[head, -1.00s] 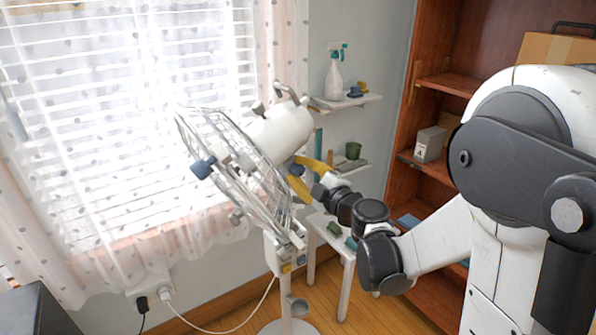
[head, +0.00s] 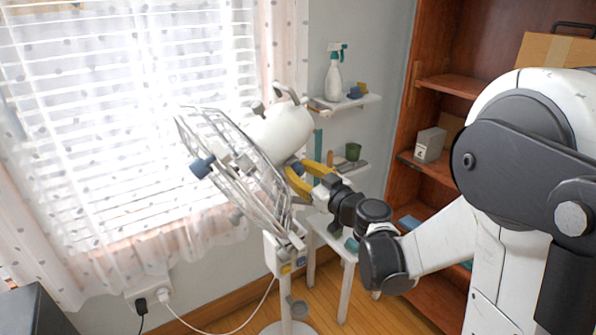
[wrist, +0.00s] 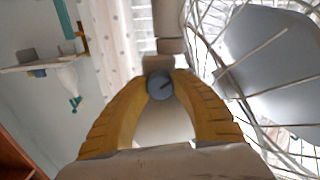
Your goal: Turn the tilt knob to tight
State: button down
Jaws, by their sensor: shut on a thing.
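A white pedestal fan (head: 281,128) with a wire cage (head: 232,165) stands before the window, its head tilted. My gripper (head: 297,172) reaches the underside of the fan head from the right, with yellow fingers. In the wrist view, the tilt knob (wrist: 160,84), a round blue-grey knob with a dark mark, sits between the tips of my gripper (wrist: 160,80). The fingers are shut on the knob from both sides. In the head view the knob is mostly hidden by the fingers and the fan.
The fan cage (wrist: 222,75) is close to the right finger in the wrist view. A wall shelf (head: 345,101) holds a spray bottle (head: 334,78). A small white table (head: 347,250) stands behind the fan pole. A brown bookcase (head: 440,85) is at the right.

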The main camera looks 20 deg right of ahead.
jog(key=shift+m, duration=2.2)
jog(key=c, duration=1.4)
grip_release()
jog(key=shift+o, duration=0.2)
jog(key=v, duration=1.2)
